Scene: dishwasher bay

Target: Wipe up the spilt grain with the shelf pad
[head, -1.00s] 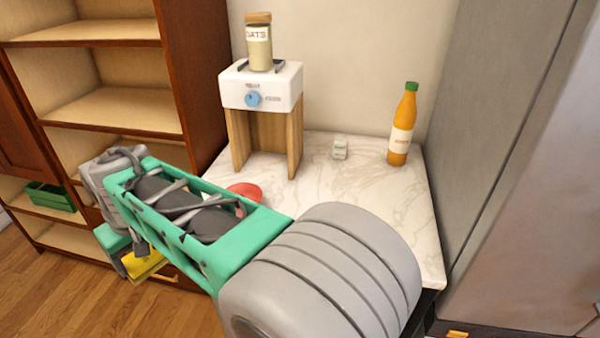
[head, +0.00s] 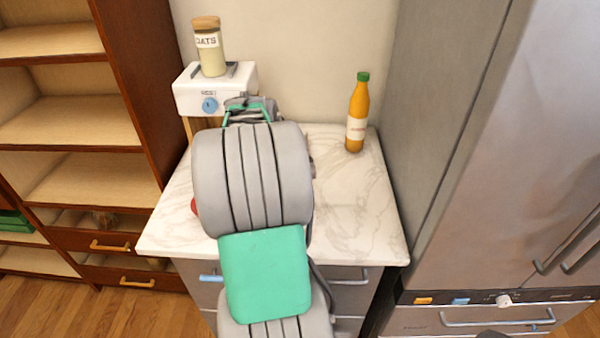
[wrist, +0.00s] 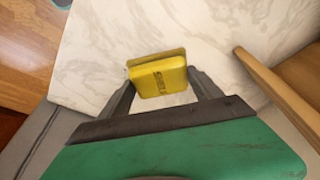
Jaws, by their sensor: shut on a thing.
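The yellow pad (wrist: 158,77) is between the fingers of my gripper (wrist: 160,84) in the wrist view, and the gripper is shut on it. The pad is over the white marble counter (wrist: 140,35); I cannot tell whether it touches the top. In the head view my arm hides the pad and the gripper's fingers. I see no spilt grain in either view; my arm covers the middle of the counter (head: 360,205).
A white appliance (head: 236,92) on wooden legs holds an oats jar (head: 209,50). An orange bottle (head: 357,118) stands at the back right. A red item (head: 194,206) peeks out left of my arm. Shelves (head: 75,120) stand left, a steel fridge (head: 480,140) right.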

